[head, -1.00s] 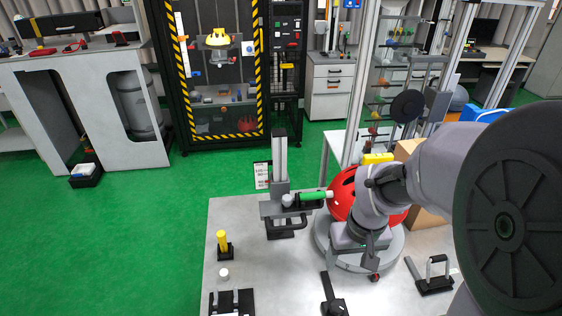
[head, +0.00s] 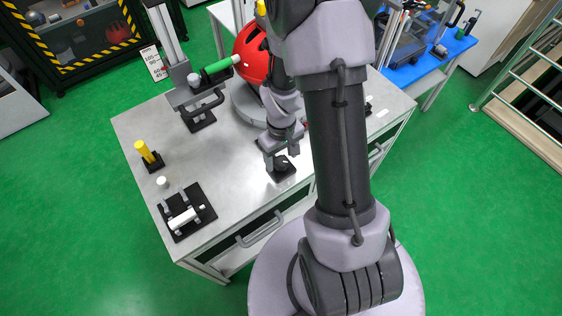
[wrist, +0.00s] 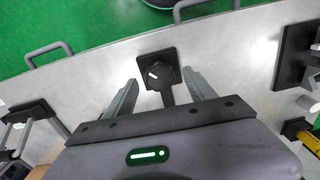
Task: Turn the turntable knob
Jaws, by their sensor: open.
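A black knob (wrist: 155,73) with a white mark and a short handle sits on a square black plate. It lies near the table's front edge, and I take it to be the turntable knob. In the head view its plate (head: 283,172) shows just below my gripper (head: 285,143). In the wrist view my gripper (wrist: 161,80) is open, with a finger on either side of the knob's handle. Contact cannot be told. The grey round turntable (head: 243,103) stands behind, partly hidden by my arm, with a red helmet (head: 249,56) on it.
A stand with a green cylinder (head: 215,67) is left of the turntable. A yellow post (head: 145,152) and a black fixture with a white cylinder (head: 184,219) stand at the table's left. A handle bracket (wrist: 30,115) is left in the wrist view. Bare tabletop (head: 215,140) lies between.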

